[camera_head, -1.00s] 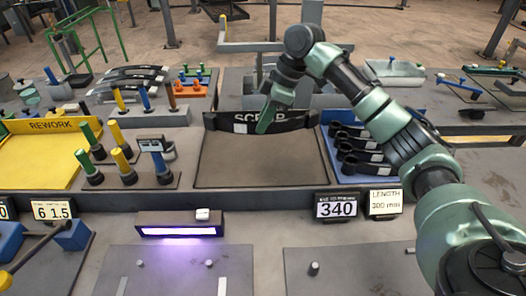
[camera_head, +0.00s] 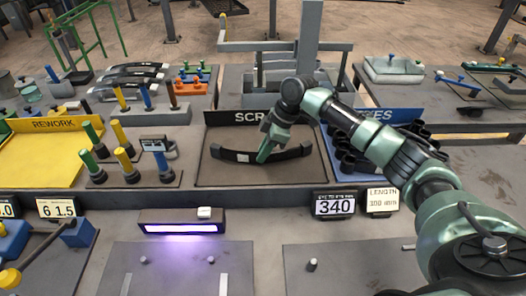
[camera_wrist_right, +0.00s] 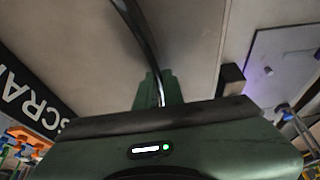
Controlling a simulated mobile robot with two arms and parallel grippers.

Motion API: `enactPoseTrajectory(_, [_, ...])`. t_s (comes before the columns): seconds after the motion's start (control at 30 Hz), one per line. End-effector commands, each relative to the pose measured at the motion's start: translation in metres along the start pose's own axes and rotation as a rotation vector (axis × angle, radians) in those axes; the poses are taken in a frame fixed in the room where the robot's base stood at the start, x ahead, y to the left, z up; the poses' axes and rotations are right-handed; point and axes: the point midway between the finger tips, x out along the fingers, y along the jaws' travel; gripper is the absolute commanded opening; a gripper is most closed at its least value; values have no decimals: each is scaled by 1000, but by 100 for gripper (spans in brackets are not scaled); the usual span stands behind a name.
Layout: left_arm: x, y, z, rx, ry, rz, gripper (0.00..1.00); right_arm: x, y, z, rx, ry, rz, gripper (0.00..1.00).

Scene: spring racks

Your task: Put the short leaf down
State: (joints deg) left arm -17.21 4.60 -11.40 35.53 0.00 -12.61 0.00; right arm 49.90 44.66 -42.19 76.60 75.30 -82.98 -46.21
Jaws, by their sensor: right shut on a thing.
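The short leaf (camera_head: 290,154) is a dark, slightly curved strip with a pale label near its middle. It lies crosswise over the brown SCRAP tray (camera_head: 260,177), low and within its walls; I cannot tell whether it touches the floor. My right gripper (camera_head: 268,150) comes down from the upper right and is shut on the leaf near its middle. In the right wrist view the green fingers (camera_wrist_right: 160,88) hold the dark leaf (camera_wrist_right: 138,25), seen nearly edge-on, over the pale tray floor. My left gripper is not in view.
The yellow REWORK tray (camera_head: 38,162) is at the left, with several coloured-handled gauges (camera_head: 124,160) between. A blue tray (camera_head: 400,118) with dark leaves (camera_head: 365,160) stands close on the right, partly behind my arm. Displays, one reading 340 (camera_head: 335,205), line the front.

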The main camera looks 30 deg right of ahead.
Motion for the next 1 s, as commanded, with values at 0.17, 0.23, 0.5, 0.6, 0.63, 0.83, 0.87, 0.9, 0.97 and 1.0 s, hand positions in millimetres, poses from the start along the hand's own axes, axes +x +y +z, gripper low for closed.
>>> enactPoseTrajectory(0.17, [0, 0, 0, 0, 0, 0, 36, 0, 0, 0, 0, 0, -1, 11])
enactPoseTrajectory(0.23, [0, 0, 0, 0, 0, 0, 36, 0, 0, 0, 0, 0, 0, 30])
enactPoseTrajectory(0.5, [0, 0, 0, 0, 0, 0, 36, 0, 0, 0, 0, 0, 0, 30])
enactPoseTrajectory(0.6, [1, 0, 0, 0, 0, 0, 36, -3, 0, 0, 0, 0, 1, 30])
enactPoseTrajectory(0.63, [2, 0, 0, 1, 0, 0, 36, -5, 1, 0, 0, 1, 2, 30])
enactPoseTrajectory(0.83, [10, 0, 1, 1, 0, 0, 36, -37, 2, 0, 0, 2, 5, 30])
enactPoseTrajectory(0.87, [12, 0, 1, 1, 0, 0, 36, -44, 2, 0, 0, 2, 5, 30])
enactPoseTrajectory(0.9, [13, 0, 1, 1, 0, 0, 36, -52, 2, 0, 0, 2, 5, 30])
enactPoseTrajectory(0.97, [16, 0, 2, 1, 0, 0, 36, -66, 1, 0, -1, 3, 5, 30])
enactPoseTrajectory(1.0, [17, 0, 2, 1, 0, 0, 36, -75, 2, 0, 0, 2, 4, 30])
